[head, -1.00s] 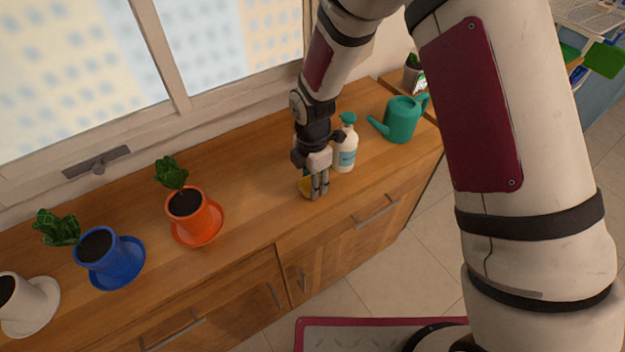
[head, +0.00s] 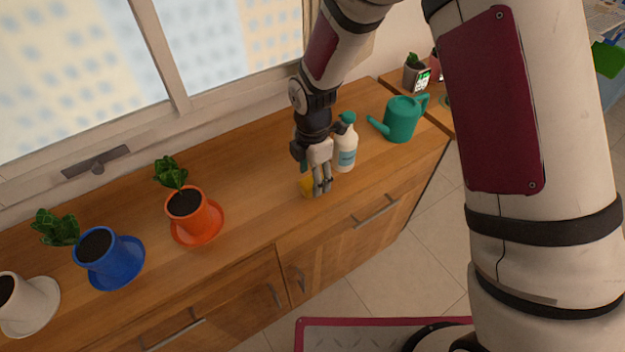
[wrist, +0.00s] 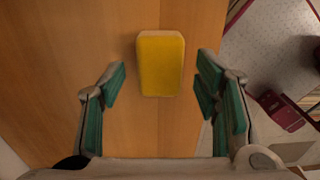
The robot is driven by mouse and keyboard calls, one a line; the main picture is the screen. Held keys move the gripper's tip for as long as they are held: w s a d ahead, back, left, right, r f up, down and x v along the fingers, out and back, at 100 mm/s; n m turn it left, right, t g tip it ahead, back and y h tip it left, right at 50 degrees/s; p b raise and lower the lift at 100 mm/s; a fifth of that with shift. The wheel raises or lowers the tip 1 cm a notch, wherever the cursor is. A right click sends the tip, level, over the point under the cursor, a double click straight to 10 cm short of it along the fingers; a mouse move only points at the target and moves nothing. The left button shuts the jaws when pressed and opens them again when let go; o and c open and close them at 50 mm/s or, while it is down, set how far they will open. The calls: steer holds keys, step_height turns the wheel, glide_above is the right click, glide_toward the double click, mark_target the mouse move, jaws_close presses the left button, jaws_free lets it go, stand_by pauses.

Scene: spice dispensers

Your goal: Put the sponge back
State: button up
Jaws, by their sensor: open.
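The yellow sponge (wrist: 160,62) lies on the wooden counter. In the wrist view it sits between and just beyond my open fingers. In the head view the sponge (head: 307,187) is partly hidden behind my gripper (head: 322,190). I cannot tell the exact height of the fingertips above the counter.
A white spray bottle (head: 346,148) stands close to the right of my gripper. A green watering can (head: 402,119) is farther right. Orange (head: 194,218), blue (head: 110,262) and white (head: 30,303) pots stand to the left. The counter (head: 255,195) between the orange pot and sponge is clear.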

mark_target(312, 180)
step_height(312, 180, up, 10)
steer(key=shift+f, duration=0.15)
steer(key=s+d+r+m+t, duration=0.1)
steer(key=s+d+r+m, duration=0.3)
steer(key=d+r+m, duration=0.3)
steer(key=s+d+r+m+t, duration=0.1)
steer(key=s+d+r+m, duration=0.4)
steer(key=r, duration=0.4)
steer(key=s+d+r+m+t, duration=0.1)
steer(key=s+d+r+m, duration=0.1)
steer(key=s+d+m, duration=0.2)
steer(key=s+d+r+m+t, duration=0.1)
steer(key=s+d+m, duration=0.3)
steer(key=s+m, duration=0.4)
steer(key=shift+s+d+r+m, duration=0.2)
steer(key=shift+s+r+m, duration=0.2)
steer(key=shift+s+r, duration=0.4)
steer(key=shift+w+r, duration=0.1)
